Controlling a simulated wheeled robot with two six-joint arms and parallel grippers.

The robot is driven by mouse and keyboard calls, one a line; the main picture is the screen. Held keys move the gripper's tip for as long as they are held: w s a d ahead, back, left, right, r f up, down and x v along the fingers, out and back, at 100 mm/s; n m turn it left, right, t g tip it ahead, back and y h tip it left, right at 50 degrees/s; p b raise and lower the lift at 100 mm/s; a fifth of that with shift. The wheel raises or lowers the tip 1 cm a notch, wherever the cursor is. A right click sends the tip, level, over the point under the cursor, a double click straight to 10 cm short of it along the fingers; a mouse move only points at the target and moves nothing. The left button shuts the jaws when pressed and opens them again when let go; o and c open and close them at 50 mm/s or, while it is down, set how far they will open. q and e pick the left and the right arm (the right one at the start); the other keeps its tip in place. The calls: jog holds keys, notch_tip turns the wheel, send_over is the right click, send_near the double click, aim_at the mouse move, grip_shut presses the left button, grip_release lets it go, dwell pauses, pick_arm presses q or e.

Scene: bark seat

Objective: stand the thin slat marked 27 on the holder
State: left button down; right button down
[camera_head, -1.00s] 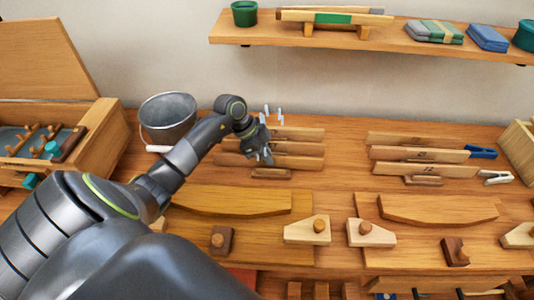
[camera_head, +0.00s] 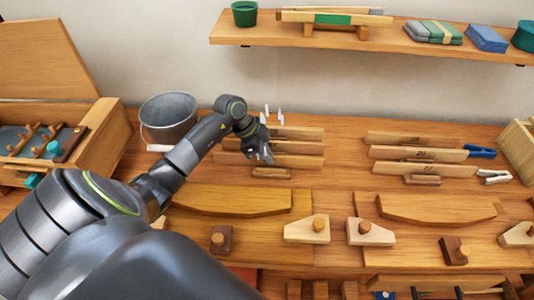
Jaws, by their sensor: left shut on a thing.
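Several thin pale slats (camera_head: 302,148) stand one behind another in a row left of centre, with a small wooden holder block (camera_head: 271,172) at their front. My left gripper (camera_head: 266,155) is at the left part of this row, shut on a slat; its arm and jaws hide the slats' left ends. I cannot read a number on these. A second row of slats (camera_head: 400,153) stands to the right on another holder block (camera_head: 422,180). These bear small dark marks, too small to read surely. My right gripper is not in view.
A grey bucket (camera_head: 168,118) stands behind my left arm, beside an open wooden box (camera_head: 92,140). Blue (camera_head: 482,151) and white (camera_head: 495,176) clips are at the right slats. Curved boards (camera_head: 437,208) and knobbed blocks (camera_head: 307,230) lie in front. A shelf (camera_head: 390,38) hangs above.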

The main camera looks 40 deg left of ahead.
pick_arm(q)
jog(key=shift+f, duration=0.25)
jog(key=c, duration=1.5)
grip_release()
jog(key=shift+o, duration=0.2)
notch_tip(320, 180, up, 11)
jog(key=p, duration=1.1)
